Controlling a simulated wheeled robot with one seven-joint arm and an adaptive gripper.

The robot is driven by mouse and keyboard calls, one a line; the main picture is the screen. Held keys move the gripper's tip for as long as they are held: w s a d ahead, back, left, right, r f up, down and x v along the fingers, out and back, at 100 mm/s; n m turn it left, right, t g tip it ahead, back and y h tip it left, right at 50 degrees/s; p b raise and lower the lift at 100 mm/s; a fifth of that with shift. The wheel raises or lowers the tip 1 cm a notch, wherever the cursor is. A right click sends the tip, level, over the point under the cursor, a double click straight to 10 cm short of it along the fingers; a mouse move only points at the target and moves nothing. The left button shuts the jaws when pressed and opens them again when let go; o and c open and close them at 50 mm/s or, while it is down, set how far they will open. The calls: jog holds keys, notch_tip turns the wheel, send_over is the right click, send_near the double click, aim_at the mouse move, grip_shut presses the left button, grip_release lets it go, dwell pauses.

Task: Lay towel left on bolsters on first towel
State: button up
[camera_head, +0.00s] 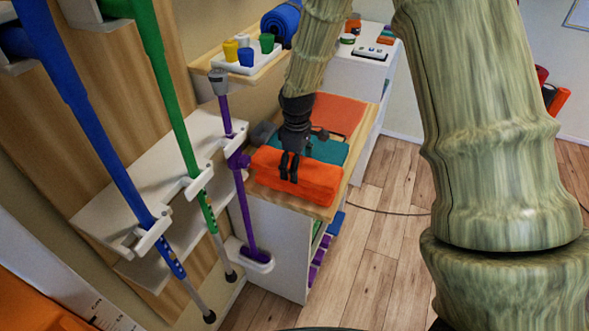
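An orange folded bundle (315,184), like a towel or padded roll, lies at the near end of a wood-topped cabinet. A teal flat piece (325,150) lies just behind it, and a flat orange piece (338,113) lies further back. I cannot tell which of these are towels and which are bolsters. My gripper (289,167) points down at the left part of the near orange bundle. Its two dark fingers show a narrow gap and overlap the bundle in the picture. Whether they touch or pinch it is unclear. The gripper and wrist hide part of the teal piece.
Blue (88,124), green (165,90) and purple (236,170) crutches stand in a wall rack at left. A shelf (262,73) holds coloured cups and a blue roll (281,22). A white cabinet (352,82) stands behind. Wooden floor (385,225) at right shows a thin cable.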

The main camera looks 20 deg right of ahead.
jog(key=shift+f, duration=1.15)
jog(key=o, duration=1)
jog(key=shift+o, duration=0.2)
jog(key=shift+r+b, duration=0.65)
jog(key=shift+r, duration=5.5)
